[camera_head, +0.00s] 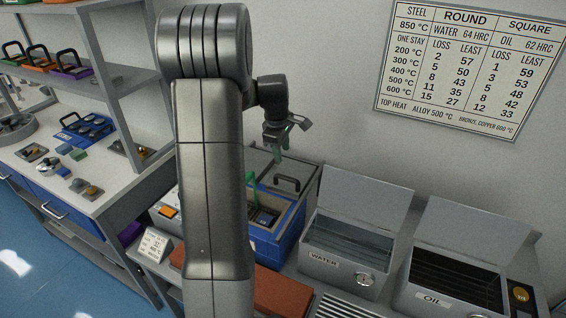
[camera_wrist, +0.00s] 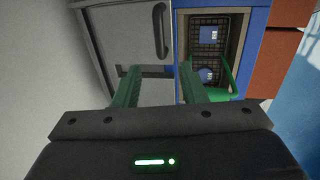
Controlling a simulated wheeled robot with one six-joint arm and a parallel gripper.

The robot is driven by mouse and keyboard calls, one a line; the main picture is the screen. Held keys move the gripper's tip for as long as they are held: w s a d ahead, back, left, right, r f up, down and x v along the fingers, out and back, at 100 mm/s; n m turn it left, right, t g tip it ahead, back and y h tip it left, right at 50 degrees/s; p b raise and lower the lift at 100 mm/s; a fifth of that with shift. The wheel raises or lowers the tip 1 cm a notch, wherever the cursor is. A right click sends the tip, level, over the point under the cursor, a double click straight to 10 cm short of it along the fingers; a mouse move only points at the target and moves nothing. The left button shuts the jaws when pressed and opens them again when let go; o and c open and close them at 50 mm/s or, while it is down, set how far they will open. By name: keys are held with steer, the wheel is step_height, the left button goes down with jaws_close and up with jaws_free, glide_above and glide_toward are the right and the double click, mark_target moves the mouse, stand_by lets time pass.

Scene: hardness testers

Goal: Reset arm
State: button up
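My gripper (camera_head: 280,148) hangs in the air above the blue box, in front of the wall. In the wrist view its two green fingers (camera_wrist: 160,88) stand apart with nothing between them. My own arm column hides part of the scene in the head view. The blue box (camera_head: 288,228) stands open on the bench. It also shows in the wrist view (camera_wrist: 248,48) with dark mesh inside and a green piece (camera_wrist: 226,78) at its near end. Its grey lid (camera_wrist: 122,40) with a dark handle stands to the left there.
The open WATER tank (camera_head: 338,243) and open OIL tank (camera_head: 450,281) stand right of the blue box with raised lids. An orange-brown case (camera_head: 283,292) lies in front. A side table (camera_head: 60,155) and shelf are at left. A chart (camera_head: 470,65) hangs on the wall.

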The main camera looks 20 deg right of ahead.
mark_target(286, 177)
step_height(286, 177, up, 2)
steer(key=shift+s+a+r, duration=0.1)
steer(key=shift+a, duration=0.05)
stand_by(0.3)
steer(key=f, duration=0.4)
steer(key=w+d+f+p, duration=0.1)
steer(key=f, duration=0.4)
steer(key=d+f, duration=0.1)
steer(key=f, duration=0.3)
steer(key=shift+w+f+p, duration=0.3)
steer(key=shift+w+f, duration=0.1)
steer(key=shift+s+r, duration=0.1)
